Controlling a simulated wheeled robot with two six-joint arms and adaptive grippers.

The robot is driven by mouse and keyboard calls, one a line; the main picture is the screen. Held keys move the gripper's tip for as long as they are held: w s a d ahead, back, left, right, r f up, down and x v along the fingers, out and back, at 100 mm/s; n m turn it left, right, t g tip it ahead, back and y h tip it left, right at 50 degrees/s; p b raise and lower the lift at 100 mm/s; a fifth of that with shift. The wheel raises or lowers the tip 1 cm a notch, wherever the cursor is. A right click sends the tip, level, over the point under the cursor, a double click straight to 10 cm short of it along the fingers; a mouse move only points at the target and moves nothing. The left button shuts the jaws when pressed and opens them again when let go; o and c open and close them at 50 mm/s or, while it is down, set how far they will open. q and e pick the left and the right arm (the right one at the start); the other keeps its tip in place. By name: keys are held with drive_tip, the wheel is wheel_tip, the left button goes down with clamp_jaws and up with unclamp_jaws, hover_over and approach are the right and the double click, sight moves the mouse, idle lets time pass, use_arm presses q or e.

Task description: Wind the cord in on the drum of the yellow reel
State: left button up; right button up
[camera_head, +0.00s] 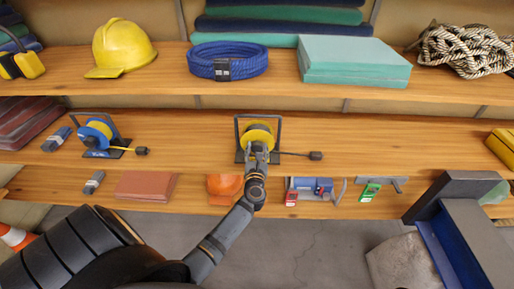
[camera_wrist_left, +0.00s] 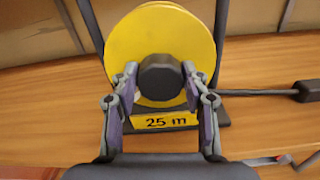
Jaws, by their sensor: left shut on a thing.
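The yellow reel (camera_head: 259,133) stands upright in a dark frame on the middle shelf. Its round yellow drum (camera_wrist_left: 125,45) fills the top middle of the left wrist view, with a "25 m" label (camera_wrist_left: 166,121) below. A dark faceted knob (camera_wrist_left: 160,88) sits at the drum's centre. My left gripper (camera_head: 258,150) is in front of the reel, its two fingers (camera_wrist_left: 160,75) shut on the knob from both sides. A dark cord (camera_head: 293,153) runs right from the reel along the shelf to a plug (camera_head: 316,156). My right gripper is not in view.
A yellow helmet (camera_head: 123,46), coiled blue rope (camera_head: 228,61) and teal block (camera_head: 353,63) lie above. Several tools, including a blue one (camera_head: 308,187), sit on the lower shelf.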

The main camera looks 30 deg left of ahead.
use_arm(q)
drive_tip(key=m+p, duration=0.1)
drive_tip(key=m, duration=0.2)
drive_tip(key=shift+r+m+p, duration=0.1)
drive_tip(key=shift+m+p, duration=0.3)
drive_tip(key=m+p, duration=0.1)
drive_tip(key=m, duration=0.2)
drive_tip(key=shift+d+m+p, duration=0.1)
drive_tip(key=shift+m+p, duration=0.2)
drive_tip(key=shift+p, duration=0.1)
drive_tip(key=m+p, duration=0.2)
drive_tip(key=m, duration=0.2)
drive_tip(key=shift+w+m, duration=0.1)
drive_tip(key=shift+m, duration=0.2)
drive_tip(key=m+p, duration=0.2)
drive_tip(key=m, duration=0.1)
drive_tip(key=shift+m, duration=0.3)
drive_tip(key=m+p, duration=0.1)
drive_tip(key=m, duration=0.3)
drive_tip(key=m+p, duration=0.1)
drive_tip(key=m, duration=0.1)
drive_tip(key=shift+f+p, duration=0.25)
drive_tip(key=shift+p, duration=0.05)
drive_tip(key=m+p, duration=0.1)
drive_tip(key=m, duration=0.4)
drive_tip(key=shift+f+p, duration=0.2)
drive_tip(key=shift+p, duration=0.1)
drive_tip(key=shift+m, duration=0.4)
drive_tip(key=o, duration=1.2)
drive_tip(key=shift+c, duration=0.2)
